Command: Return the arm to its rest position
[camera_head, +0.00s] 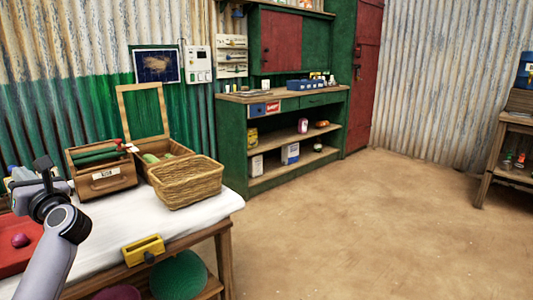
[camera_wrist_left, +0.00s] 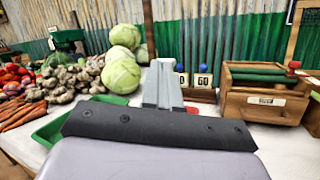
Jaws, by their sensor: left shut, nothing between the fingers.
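My left arm (camera_head: 60,235) comes in from the lower left of the head view, over the near left end of the white-topped table (camera_head: 217,210). Its gripper (camera_head: 22,174) is at the left edge and shows only in part. In the left wrist view the gripper's fingers (camera_wrist_left: 163,65) are together and empty, pointing across the table. Cabbages (camera_wrist_left: 122,72) are beyond them to the left, and a wooden box (camera_wrist_left: 265,95) is to the right. I cannot see any contact with these. My right gripper is in neither view.
A wicker basket (camera_head: 187,183) stands near the table's right corner, beside the wooden box. A yellow holder (camera_head: 143,250) is at the table's front edge. Garlic (camera_wrist_left: 70,82) and carrots (camera_wrist_left: 22,112) lie at left in the wrist view. The sandy floor (camera_head: 350,230) to the right is clear.

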